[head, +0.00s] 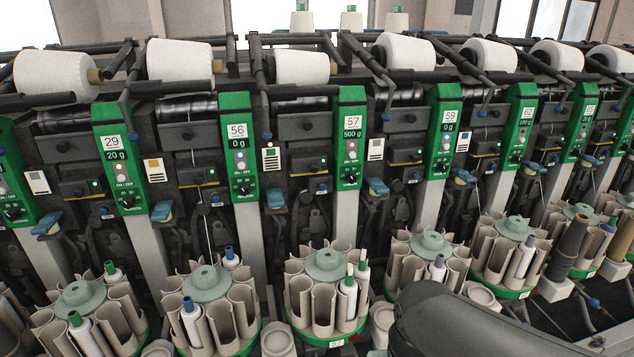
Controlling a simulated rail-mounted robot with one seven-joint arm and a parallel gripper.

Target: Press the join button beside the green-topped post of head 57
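The green-topped post of head 57 (350,125) stands near the middle of the head view. It carries a label reading 57, a "500 g" display, small round buttons (351,156) and a dark knob (351,180). To its left are a black box with a lit green lamp (323,162) and a small blue button (322,187). To its right is a pale switch plate (376,149). I cannot tell for sure which of these is the join button. My gripper is out of view; only my dark arm shows at the bottom right.
Similar green posts for heads 56 (238,145) and 59 (443,130) stand on either side. White yarn cones (302,68) lie along the top. Round bobbin magazines (326,265) jut out below. My arm is in front of the lower right of the row.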

